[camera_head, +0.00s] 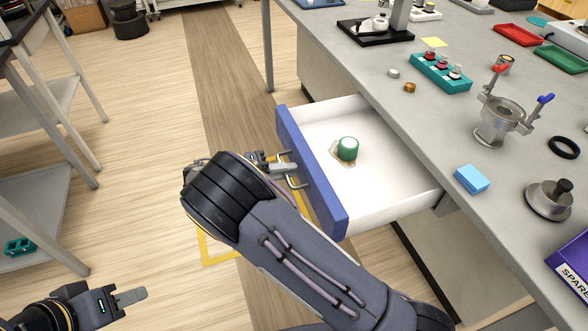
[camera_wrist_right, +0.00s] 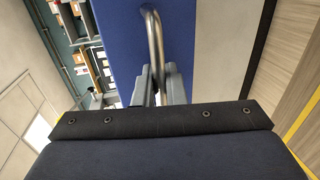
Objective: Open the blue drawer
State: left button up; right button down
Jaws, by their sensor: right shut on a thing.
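The blue drawer (camera_head: 312,176) stands pulled out from the grey bench, with its white inside showing. A green-capped object (camera_head: 347,149) lies in it on a small tan patch. My right gripper (camera_head: 289,169) is at the drawer's front, shut on the metal handle (camera_head: 297,183). In the right wrist view the gripper's fingers (camera_wrist_right: 161,85) close around the handle bar (camera_wrist_right: 154,45) in front of the blue drawer front (camera_wrist_right: 120,35). My left gripper (camera_head: 130,297) is at the bottom left, away from the drawer; whether it is open does not show.
The bench top (camera_head: 440,120) holds a teal rack (camera_head: 440,72), a metal pot with clamps (camera_head: 497,118), a blue block (camera_head: 471,179) and a purple box (camera_head: 573,262). A grey shelf unit (camera_head: 40,215) stands at the left.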

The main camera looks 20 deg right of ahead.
jog(key=shift+a, duration=0.3)
jog(key=c, duration=1.5)
grip_release()
jog(key=shift+c, duration=0.2)
jog(key=v, duration=0.7)
jog(key=shift+a, duration=0.4)
jog(key=shift+s+a, duration=0.15)
